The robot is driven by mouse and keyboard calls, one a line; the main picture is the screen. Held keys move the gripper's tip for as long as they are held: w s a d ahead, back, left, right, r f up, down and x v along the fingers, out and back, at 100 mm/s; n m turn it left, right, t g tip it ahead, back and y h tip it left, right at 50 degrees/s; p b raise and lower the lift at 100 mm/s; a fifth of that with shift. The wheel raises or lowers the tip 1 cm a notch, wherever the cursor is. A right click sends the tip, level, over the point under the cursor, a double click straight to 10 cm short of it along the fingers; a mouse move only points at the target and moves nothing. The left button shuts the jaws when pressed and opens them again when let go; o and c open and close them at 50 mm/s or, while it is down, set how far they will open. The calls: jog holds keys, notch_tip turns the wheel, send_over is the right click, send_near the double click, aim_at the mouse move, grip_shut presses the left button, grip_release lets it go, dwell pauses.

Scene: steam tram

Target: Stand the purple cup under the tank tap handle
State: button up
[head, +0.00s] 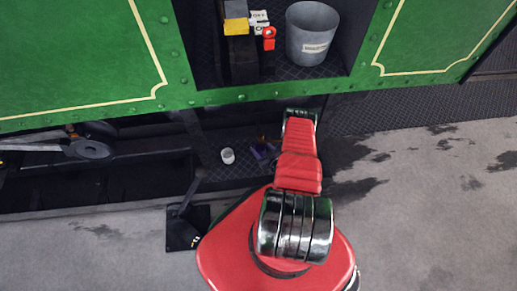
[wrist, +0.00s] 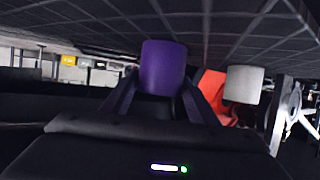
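The purple cup (wrist: 163,66) is in the middle of the wrist view. The two dark fingers of my gripper (wrist: 162,92) meet its sides with no gap that I can see, so my gripper looks shut on it. In the head view the purple cup (head: 257,154) is a small purple patch low by the tram's step, partly covered by dark parts. I cannot tell whether its base touches the step. I cannot pick out the tank tap handle for certain; a small red fitting (head: 269,37) stands in the tram's doorway.
A white cup (head: 228,156) stands left of the purple one on the dark step; it also shows in the wrist view (wrist: 243,84). A grey bucket (head: 312,33) and a yellow-topped block (head: 236,18) are in the doorway above. The green tram side (head: 80,50) overhangs the step.

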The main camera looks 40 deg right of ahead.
jog(key=shift+o, duration=1.3)
jog(key=shift+s+r, duration=0.1)
jog(key=shift+r, duration=0.05)
jog(key=v, duration=1.1)
jog(key=shift+s, duration=0.4)
jog(key=shift+a+r, duration=0.1)
jog(key=shift+r, duration=0.05)
jog(key=shift+s, duration=0.15)
